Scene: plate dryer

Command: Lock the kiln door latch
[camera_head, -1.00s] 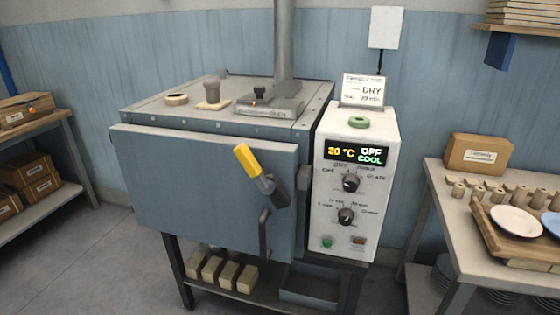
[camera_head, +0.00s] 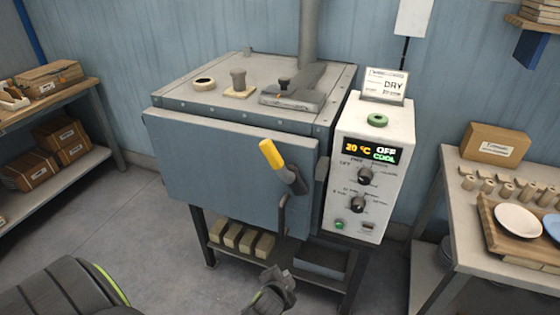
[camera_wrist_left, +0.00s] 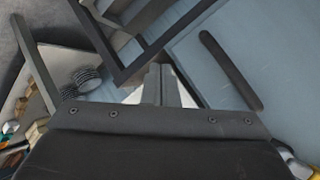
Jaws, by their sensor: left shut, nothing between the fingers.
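The kiln door (camera_head: 215,165) is a flat blue-grey panel on the front of the kiln. I cannot tell whether it sits fully flush. The latch (camera_head: 271,155) is a yellow-gripped lever on a dark pivot at the door's right edge, its yellow end tilted up and left. A dark vertical door handle (camera_head: 283,215) is below it. A dark bar (camera_wrist_left: 232,70), apparently this handle, shows in the left wrist view. My left gripper (camera_head: 278,280) is low in front of the kiln, below and apart from latch and handle. Its fingers (camera_wrist_left: 164,75) are together and empty. My right gripper is out of view.
A white control box (camera_head: 370,170) reading 20 °C, OFF, COOL stands right of the door. Pale blocks (camera_head: 240,238) lie on the shelf beneath. A table with plates (camera_head: 518,220) is at right, a shelf with boxes (camera_head: 62,142) at left. Floor between is clear.

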